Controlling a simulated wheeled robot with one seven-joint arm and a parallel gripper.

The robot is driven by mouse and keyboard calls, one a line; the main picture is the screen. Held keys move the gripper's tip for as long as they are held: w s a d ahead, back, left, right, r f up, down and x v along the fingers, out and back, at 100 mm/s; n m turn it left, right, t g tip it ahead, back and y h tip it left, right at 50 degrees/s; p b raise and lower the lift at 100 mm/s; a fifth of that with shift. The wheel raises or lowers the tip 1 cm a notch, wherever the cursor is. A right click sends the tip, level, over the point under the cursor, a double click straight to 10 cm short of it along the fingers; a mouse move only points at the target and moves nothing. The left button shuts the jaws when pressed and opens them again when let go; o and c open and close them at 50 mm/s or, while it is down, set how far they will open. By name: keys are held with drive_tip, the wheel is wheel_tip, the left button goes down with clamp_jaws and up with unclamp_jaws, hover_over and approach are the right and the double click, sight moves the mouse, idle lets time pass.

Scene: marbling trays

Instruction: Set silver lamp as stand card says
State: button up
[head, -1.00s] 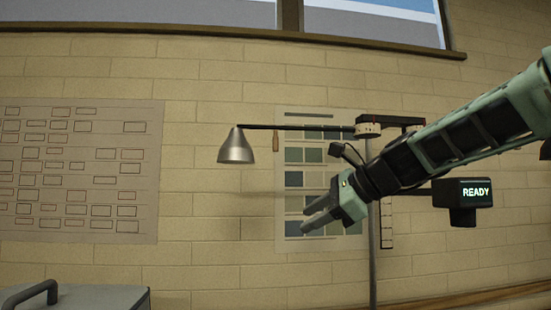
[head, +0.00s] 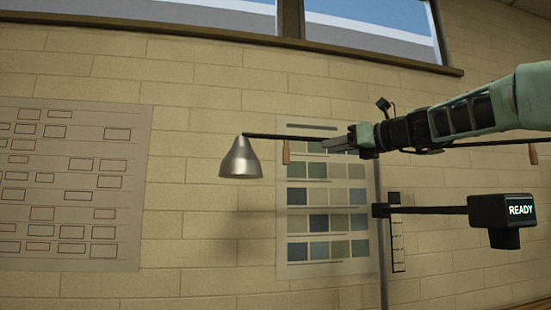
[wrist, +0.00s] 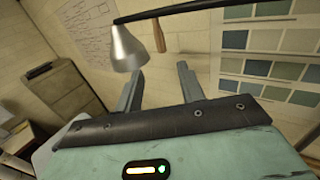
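The silver lamp (head: 240,160) is a cone-shaped metal shade, opening down, at the left end of a thin dark boom (head: 275,137). A wooden handle (head: 286,152) hangs from the boom. My gripper (head: 335,143) points left at boom height, right of the handle, and overlaps the boom in the head view. In the wrist view my gripper (wrist: 158,80) has its fingers apart with nothing between them. The lamp (wrist: 127,50) and handle (wrist: 158,35) show beyond the fingertips. My arm hides the boom's joint on the stand post (head: 382,265). I cannot make out a readable stand card.
A black box reading READY (head: 503,215) sits on a side arm from the post. A small dark scale (head: 397,240) is beside the post. A colour chart (head: 325,222) and a diagram sheet (head: 125,150) are on the wall.

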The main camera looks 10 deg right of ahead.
sight(286, 155)
drive_tip(key=shift+p+x, duration=4)
drive_tip(key=shift+x, duration=4.65)
clamp_jaws()
drive_tip(key=shift+s, duration=0.15)
